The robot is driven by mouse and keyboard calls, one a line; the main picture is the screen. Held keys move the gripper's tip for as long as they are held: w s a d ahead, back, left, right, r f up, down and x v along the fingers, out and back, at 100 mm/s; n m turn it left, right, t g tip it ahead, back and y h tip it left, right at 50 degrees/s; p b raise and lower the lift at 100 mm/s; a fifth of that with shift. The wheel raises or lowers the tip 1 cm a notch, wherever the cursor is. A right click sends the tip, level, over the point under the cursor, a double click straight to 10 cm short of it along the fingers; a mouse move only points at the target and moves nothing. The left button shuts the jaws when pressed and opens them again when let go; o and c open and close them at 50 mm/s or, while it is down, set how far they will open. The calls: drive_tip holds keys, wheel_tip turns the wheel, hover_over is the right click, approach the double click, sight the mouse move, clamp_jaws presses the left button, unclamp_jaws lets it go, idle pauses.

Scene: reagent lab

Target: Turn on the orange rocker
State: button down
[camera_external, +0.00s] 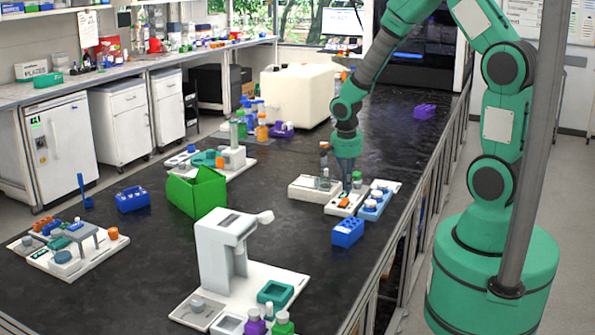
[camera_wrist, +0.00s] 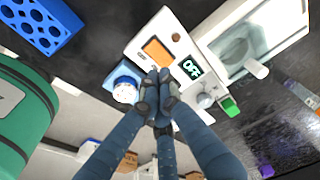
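The orange rocker (camera_wrist: 156,50) is set in the white face of a device (camera_wrist: 140,45), beside a small dark display (camera_wrist: 190,68) that reads OFF. A round pale knob (camera_wrist: 205,101) sits below the display. In the external view the device (camera_external: 333,211) lies on the dark bench with the small orange rocker (camera_external: 344,203) on top. My gripper (camera_wrist: 158,84) has its fingertips together and holds nothing visible. The tips appear just below the rocker in the wrist view; contact cannot be told. In the external view my gripper (camera_external: 347,178) points down above the device.
A blue rack (camera_external: 348,232) is in front, and a white box with a clear chamber (camera_external: 305,187) is just left of the device. A green open box (camera_external: 197,192) stands further left.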

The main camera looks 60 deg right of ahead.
sight(348, 200)
drive_tip(key=shift+d+f+b, duration=0.15)
drive_tip(key=shift+f, duration=0.7)
drive_tip(key=shift+d+f+b, duration=0.1)
drive_tip(key=shift+f+b, duration=0.05)
drive_tip(key=shift+f, duration=0.7)
drive_tip(key=shift+f, duration=0.1)
